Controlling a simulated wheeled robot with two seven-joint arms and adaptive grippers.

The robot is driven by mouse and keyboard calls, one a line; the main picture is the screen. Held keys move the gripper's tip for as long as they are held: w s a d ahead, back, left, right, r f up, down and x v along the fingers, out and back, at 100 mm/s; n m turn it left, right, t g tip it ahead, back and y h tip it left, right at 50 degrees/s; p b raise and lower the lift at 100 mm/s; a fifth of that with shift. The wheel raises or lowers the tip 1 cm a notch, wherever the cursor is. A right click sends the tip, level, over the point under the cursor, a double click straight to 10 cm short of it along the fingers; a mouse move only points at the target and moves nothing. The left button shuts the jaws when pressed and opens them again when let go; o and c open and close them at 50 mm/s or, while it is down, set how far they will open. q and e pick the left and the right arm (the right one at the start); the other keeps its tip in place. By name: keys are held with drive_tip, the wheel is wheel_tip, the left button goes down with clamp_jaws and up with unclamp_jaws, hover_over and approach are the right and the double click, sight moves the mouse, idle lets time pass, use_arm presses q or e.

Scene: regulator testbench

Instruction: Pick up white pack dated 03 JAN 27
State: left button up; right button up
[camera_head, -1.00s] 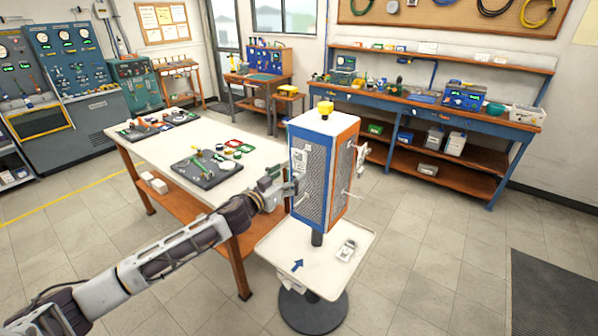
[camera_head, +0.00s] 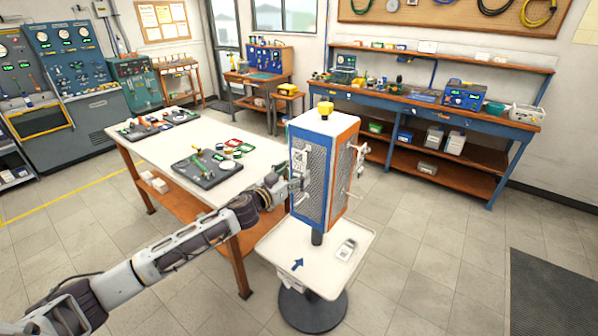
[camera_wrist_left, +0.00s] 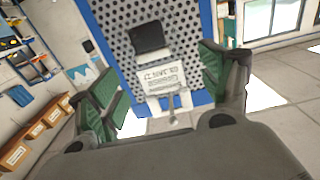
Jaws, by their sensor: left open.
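A white pack (camera_wrist_left: 160,80) with a dark block (camera_wrist_left: 149,38) shows against a blue-framed perforated panel in the left wrist view. Its printed text is rotated and partly legible; I cannot read the full date with certainty. A metal peg end shows at its lower part. My left gripper (camera_wrist_left: 156,66) is open, with a green-padded finger on each side of the pack; contact cannot be told. In the head view my left gripper (camera_head: 287,187) is at the blue side of the rack (camera_head: 314,180), just below a white pack (camera_head: 301,158) hanging there. My right gripper is out of view.
White items (camera_head: 360,155) hang on the rack's orange side. A work table (camera_head: 150,150) stands close on the left. Open floor lies to the right.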

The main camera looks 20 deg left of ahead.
sight(297, 168)
use_arm(q)
drive_tip(key=shift+p+x, duration=0.3)
drive_tip(key=shift+x, duration=1.3)
drive_tip(key=shift+c, duration=0.3)
drive_tip(key=c, duration=1.1)
drive_tip(key=shift+r, duration=0.15)
drive_tip(key=shift+r, duration=0.55)
drive_tip(key=b+v, duration=0.4)
drive_tip(key=v, duration=1.3)
drive_tip(key=shift+s+a, duration=0.1)
drive_tip(key=shift+s, duration=0.3)
